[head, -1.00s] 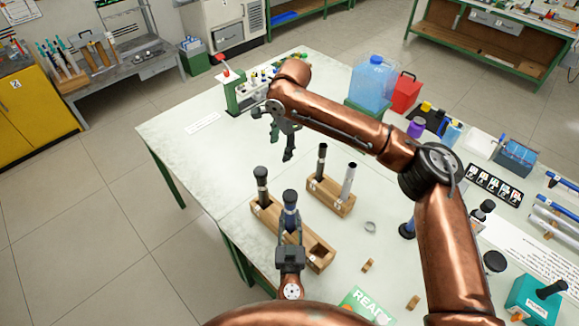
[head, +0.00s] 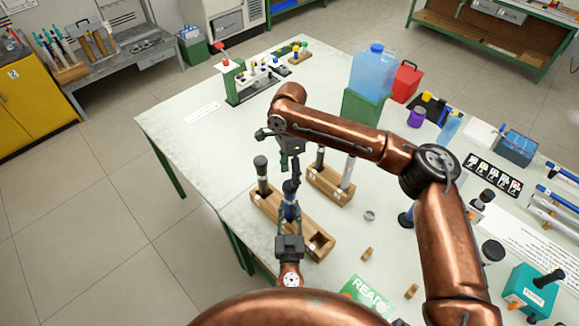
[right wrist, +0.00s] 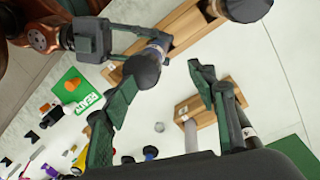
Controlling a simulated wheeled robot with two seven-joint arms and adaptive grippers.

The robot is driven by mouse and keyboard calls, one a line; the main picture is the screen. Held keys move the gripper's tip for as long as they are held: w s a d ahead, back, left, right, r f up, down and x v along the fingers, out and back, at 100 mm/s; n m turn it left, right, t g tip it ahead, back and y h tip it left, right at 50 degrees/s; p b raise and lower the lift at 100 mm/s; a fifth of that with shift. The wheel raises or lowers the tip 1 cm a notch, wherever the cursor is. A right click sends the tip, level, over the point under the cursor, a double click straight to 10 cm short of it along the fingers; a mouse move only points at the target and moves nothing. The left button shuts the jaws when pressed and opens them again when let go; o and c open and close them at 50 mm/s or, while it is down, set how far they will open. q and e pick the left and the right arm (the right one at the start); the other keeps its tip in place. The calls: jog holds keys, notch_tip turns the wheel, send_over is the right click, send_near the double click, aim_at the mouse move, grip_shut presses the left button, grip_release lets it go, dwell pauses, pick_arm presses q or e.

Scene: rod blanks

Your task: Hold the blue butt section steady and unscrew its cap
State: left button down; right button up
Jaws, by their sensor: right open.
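The blue butt section (head: 290,208) stands upright at the long wooden block (head: 309,225), with a dark cap (head: 290,187) on top. My left gripper (head: 290,228) reaches it from the front and appears shut around its body below the cap. In the right wrist view the left gripper (right wrist: 128,42) also shows at the section, and the cap (right wrist: 143,70) is a dark round knob. My right gripper (head: 294,168) is open, pointing down close above the cap. In its wrist view its fingers are spread, with the cap close to the left finger; contact cannot be told.
A dark-capped rod (head: 261,175) stands left in the same block. A second block (head: 326,184) behind holds two rods, partly hidden by my right arm. A metal ring (head: 369,216) and small wooden pieces (head: 367,254) lie right. The table's left part is clear.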

pick_arm(q)
jog(key=shift+w+d+r, duration=0.1)
jog(key=shift+d+r, duration=0.05)
jog(key=shift+r, duration=0.45)
pick_arm(e)
jog(key=shift+f, duration=0.5)
jog(key=shift+o, duration=0.7)
pick_arm(q)
jog(key=shift+f, duration=0.15)
pick_arm(e)
jog(key=shift+r, duration=0.1)
grip_shut()
pick_arm(q)
jog(key=c, duration=1.5)
grip_release()
jog(key=shift+f, duration=0.1)
jog(key=shift+o, duration=0.2)
